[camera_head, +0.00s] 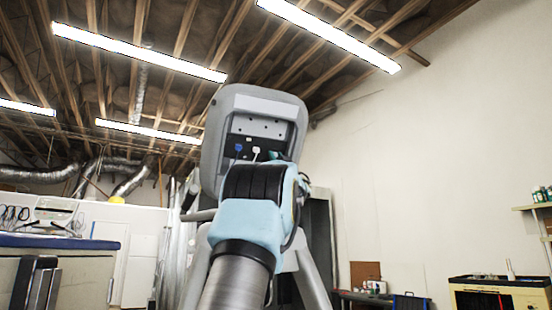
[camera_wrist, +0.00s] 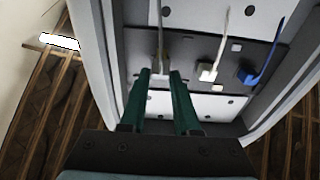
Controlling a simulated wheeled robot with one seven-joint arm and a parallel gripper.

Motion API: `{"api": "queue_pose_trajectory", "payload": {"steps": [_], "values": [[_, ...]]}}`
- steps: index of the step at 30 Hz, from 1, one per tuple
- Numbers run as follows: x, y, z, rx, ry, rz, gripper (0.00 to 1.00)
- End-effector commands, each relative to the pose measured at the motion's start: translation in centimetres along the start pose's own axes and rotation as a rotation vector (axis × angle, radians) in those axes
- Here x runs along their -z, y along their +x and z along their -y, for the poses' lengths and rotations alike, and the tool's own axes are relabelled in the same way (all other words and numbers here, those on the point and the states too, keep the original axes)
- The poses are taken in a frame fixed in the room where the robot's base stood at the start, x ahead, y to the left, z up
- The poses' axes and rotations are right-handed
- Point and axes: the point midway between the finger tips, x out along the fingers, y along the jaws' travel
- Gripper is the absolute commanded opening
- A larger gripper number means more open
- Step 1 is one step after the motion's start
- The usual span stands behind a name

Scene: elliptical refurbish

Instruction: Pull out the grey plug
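The grey plug (camera_wrist: 159,66) sits in the dark socket strip of a grey device in the wrist view, its cable running up. My gripper (camera_wrist: 159,76) has its two green fingertips on either side of this plug, with a gap between the fingers. I cannot tell whether the fingertips press on it. A white plug (camera_wrist: 207,72) and a blue plug (camera_wrist: 247,72) sit in the same strip to the right. In the head view the device (camera_head: 225,105) stands behind my arm, with the blue plug (camera_head: 238,148) and white plug (camera_head: 256,152) showing. My arm hides the grey plug there.
The device's raised rim (camera_wrist: 103,60) surrounds the recessed panel. A workbench (camera_head: 70,243) stands at the left in the head view, and a yellowish cabinet (camera_head: 500,296) at the lower right. A white wall (camera_head: 440,150) is at the right, with open space before it.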

Motion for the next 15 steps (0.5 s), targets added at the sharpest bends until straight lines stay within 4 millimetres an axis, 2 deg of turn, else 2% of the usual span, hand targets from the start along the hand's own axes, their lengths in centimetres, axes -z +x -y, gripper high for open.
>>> {"api": "queue_pose_trajectory", "payload": {"steps": [1,7,15], "values": [[-0.02,-0.03,-0.02,0.0,0.0,0.0,0.37],[0.02,0.0,-0.01,-0.001,0.0,-0.001,0.57],[0.0,-0.17,-0.01,-0.001,0.0,-0.001,0.57]]}}
